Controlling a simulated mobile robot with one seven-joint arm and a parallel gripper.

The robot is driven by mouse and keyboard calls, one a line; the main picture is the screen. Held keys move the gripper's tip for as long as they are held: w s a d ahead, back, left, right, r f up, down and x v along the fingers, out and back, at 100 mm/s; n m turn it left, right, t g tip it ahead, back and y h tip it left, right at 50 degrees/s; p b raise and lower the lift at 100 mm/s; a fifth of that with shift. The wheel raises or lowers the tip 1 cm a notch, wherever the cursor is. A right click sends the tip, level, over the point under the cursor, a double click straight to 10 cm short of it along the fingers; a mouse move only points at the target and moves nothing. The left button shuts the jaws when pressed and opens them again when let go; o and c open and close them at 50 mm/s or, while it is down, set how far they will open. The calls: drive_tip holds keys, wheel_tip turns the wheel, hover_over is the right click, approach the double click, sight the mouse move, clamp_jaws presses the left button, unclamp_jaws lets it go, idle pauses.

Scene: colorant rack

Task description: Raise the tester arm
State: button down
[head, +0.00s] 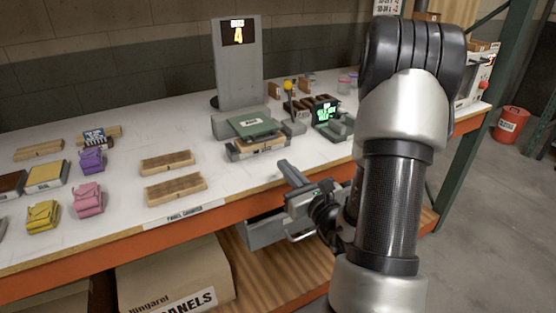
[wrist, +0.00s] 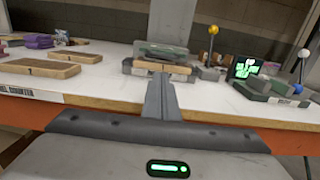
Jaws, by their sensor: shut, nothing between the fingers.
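A green-topped device (head: 254,126) with a wooden block (head: 262,145) low in its front stands near the bench's front edge. A lever with a yellow ball (head: 288,86) rises behind it at right; the ball also shows in the wrist view (wrist: 213,29). To its right is a green device (head: 340,128) with a lit screen (head: 326,111). In the wrist view this device (wrist: 270,88) has a tilted rod with a pale knob (wrist: 304,53). Which device carries the tester arm is unclear.
A grey upright panel (head: 238,75) marked 4 stands behind the green-topped device. Wooden blocks (head: 168,161) and yellow, pink and purple items (head: 88,198) lie left. The orange bench beam (head: 130,235) is below the gripper's level. A red bucket (head: 510,125) stands on the floor at right.

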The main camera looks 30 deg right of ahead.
drive_tip(key=w, duration=0.9)
drive_tip(key=shift+w+a+r+b, duration=0.1)
drive_tip(key=shift+a+r+b, duration=0.1)
drive_tip(key=shift+b, duration=0.15)
